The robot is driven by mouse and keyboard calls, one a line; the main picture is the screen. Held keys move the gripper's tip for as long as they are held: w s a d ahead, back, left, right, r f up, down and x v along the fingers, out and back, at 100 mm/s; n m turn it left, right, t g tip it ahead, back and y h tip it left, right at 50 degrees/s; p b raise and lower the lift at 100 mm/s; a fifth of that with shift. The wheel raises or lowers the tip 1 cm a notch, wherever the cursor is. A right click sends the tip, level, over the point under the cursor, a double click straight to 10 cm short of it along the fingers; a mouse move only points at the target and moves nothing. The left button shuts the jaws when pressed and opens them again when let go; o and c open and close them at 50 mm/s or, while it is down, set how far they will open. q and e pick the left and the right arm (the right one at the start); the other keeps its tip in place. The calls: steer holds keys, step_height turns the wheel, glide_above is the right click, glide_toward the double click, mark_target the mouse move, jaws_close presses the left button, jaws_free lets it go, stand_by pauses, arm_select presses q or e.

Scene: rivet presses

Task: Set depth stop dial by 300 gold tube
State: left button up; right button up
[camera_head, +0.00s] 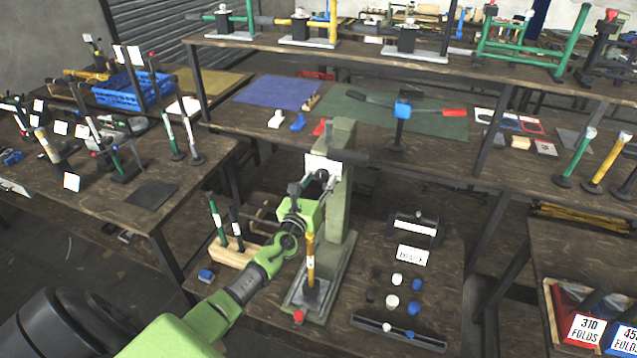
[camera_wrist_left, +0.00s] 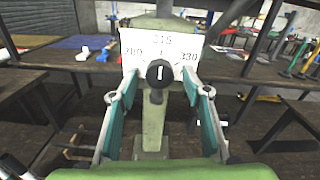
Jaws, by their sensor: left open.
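The green rivet press (camera_head: 338,200) stands on the middle table. A gold tube (camera_head: 311,262) with a white label stands upright on the press base, in front of the column. The white dial plate (camera_head: 318,163) is on the press head. In the left wrist view the plate (camera_wrist_left: 185,45) shows "280" at left, "330" at right and a top number that looks like "315". A black dial knob (camera_wrist_left: 159,74) with a white pointer mark points roughly straight up. My left gripper (camera_wrist_left: 158,88) is open, its teal-padded fingers on either side of the knob with gaps.
A wooden block (camera_head: 238,256) with dark-handled tubes stands left of the press. A black cylinder fixture (camera_head: 415,228), a "BLACK" card (camera_head: 412,255) and several white and blue caps lie right of it. A shelf edge runs behind the press.

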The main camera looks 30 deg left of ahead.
steer(key=shift+a, duration=0.1)
arm_select(q)
steer(key=c, duration=1.1)
arm_select(e)
steer(key=shift+a, duration=0.45)
